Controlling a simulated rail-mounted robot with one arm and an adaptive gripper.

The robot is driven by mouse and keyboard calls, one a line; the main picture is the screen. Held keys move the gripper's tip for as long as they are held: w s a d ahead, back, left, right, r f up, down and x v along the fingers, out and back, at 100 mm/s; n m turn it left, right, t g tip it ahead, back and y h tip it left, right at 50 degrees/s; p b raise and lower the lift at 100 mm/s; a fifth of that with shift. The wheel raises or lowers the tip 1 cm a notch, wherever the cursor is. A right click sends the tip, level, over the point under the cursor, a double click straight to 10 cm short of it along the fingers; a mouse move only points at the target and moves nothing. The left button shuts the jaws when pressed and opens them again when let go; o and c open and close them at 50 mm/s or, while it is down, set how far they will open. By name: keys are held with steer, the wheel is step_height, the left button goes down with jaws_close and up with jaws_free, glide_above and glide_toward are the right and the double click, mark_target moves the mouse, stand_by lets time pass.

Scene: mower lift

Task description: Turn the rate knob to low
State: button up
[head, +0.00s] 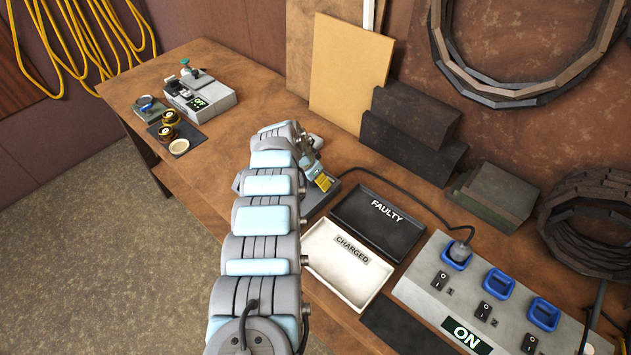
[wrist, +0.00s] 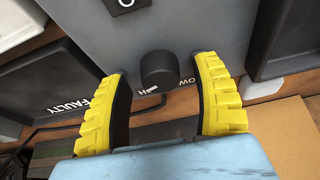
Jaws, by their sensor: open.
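The rate knob (wrist: 160,69) is a black round knob on the face of a grey unit (wrist: 205,25) in the wrist view. A small white mark shows at its lower edge beside a letter "H"; the letters "OW" show to its right. The rest of both labels is hidden. My gripper (wrist: 162,76) is open, with one yellow finger on each side of the knob and a visible gap to it on both sides. In the head view my arm hides the knob and most of the unit; a yellow part of my gripper (head: 324,181) shows past the arm.
A black FAULTY tray (head: 383,215) and a white CHARGED tray (head: 335,278) lie right of my arm. A grey switch panel (head: 430,272) reading ON stands further right. A dark cable runs behind the trays. Another grey device (head: 203,99) reading OFF stands far left.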

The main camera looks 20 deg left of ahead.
steer(key=shift+w+f, duration=0.1)
stand_by(0.3)
jaws_close()
